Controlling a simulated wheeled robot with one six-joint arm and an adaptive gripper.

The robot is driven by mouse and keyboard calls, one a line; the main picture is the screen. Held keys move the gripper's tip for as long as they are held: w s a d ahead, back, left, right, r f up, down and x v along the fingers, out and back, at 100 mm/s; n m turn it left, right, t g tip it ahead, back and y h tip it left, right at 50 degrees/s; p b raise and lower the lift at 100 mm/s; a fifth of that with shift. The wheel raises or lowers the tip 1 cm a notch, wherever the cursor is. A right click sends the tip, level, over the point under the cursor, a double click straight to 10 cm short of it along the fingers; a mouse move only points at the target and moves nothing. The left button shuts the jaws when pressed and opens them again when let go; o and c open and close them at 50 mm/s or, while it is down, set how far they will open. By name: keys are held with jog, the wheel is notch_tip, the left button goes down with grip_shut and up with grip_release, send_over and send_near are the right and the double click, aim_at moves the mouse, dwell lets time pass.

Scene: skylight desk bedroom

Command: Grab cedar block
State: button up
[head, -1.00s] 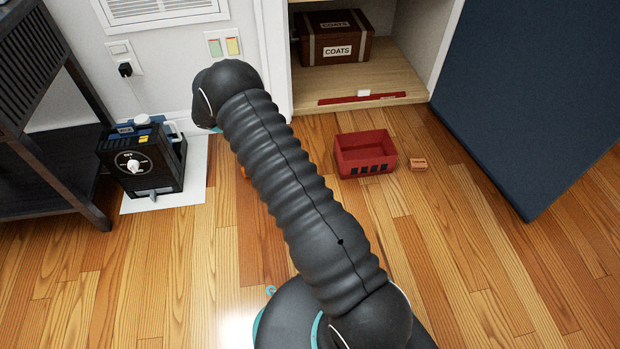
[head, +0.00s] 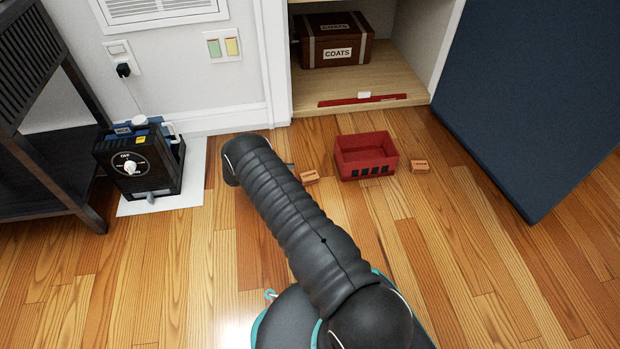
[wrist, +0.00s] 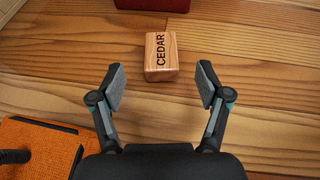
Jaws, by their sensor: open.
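The cedar block (wrist: 161,56) is a small light-brown wooden block marked CEDAR. In the wrist view it sits on the wood floor just beyond my gripper (wrist: 161,83), roughly centred between the fingertips. My gripper is open and empty, with a finger to each side of the gap. In the head view, a small orange-brown block (head: 309,177) beside my arm's far end appears to be this one; its label is too small to read. My gripper is mostly hidden behind my arm there.
A red basket (head: 366,155) stands right of that block, with a similar small block (head: 420,167) beyond it. A black device (head: 140,165) is at left. An orange textured thing (wrist: 40,148) lies lower left in the wrist view. A cupboard holds a COATS box (head: 338,54).

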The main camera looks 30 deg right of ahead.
aim_at(310, 175)
jog(key=shift+x, duration=3.95)
jog(key=shift+s+a, duration=0.1)
jog(key=c, duration=1.1)
